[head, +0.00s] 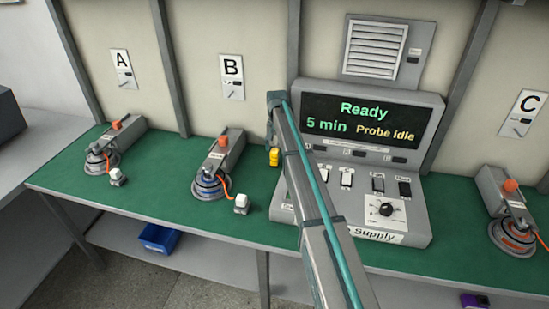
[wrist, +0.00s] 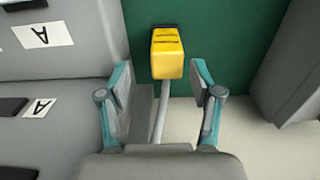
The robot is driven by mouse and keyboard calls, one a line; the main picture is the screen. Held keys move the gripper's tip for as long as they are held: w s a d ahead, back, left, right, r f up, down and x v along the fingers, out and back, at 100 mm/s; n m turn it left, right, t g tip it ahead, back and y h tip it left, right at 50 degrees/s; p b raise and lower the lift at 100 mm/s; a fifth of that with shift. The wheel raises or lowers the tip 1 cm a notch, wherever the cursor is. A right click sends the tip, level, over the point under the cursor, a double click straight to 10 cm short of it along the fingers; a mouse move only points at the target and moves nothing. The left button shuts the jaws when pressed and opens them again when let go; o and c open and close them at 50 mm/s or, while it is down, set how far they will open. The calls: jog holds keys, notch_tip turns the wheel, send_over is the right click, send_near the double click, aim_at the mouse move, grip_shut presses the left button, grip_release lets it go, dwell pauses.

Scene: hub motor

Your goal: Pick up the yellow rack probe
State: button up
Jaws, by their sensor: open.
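The yellow rack probe (head: 274,156) shows in the head view as a small yellow block beside the left side of the supply console, partly next to my arm. In the wrist view the probe (wrist: 167,53) is a yellow block with dark stripes on its top end, with a grey stem or cable running down from it between my fingers. My gripper (wrist: 160,72) is open, with one teal-edged finger on each side and gaps to the probe. The probe's lower end lies about level with the fingertips; contact is not visible. My gripper's fingers cannot be made out in the head view.
The console (head: 420,210) reads "Ready", "5 min" and "Probe idle", and stands close to the probe. Hub motors stand on the green bench (head: 150,195) under labels A, B (head: 232,75) and C. A blue bin (head: 160,238) sits below. A grey block (wrist: 295,75) flanks the right in the wrist view.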

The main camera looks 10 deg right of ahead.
aim_at(274, 157)
jog(key=shift+a+f+p, duration=0.25)
jog(key=shift+f+p, duration=0.2)
jog(key=shift+f, duration=0.3)
notch_tip(274, 157, down, 4)
jog(key=shift+a+f+p, duration=0.1)
jog(key=shift+a+p, duration=0.05)
jog(key=shift+p, duration=0.6)
grip_shut()
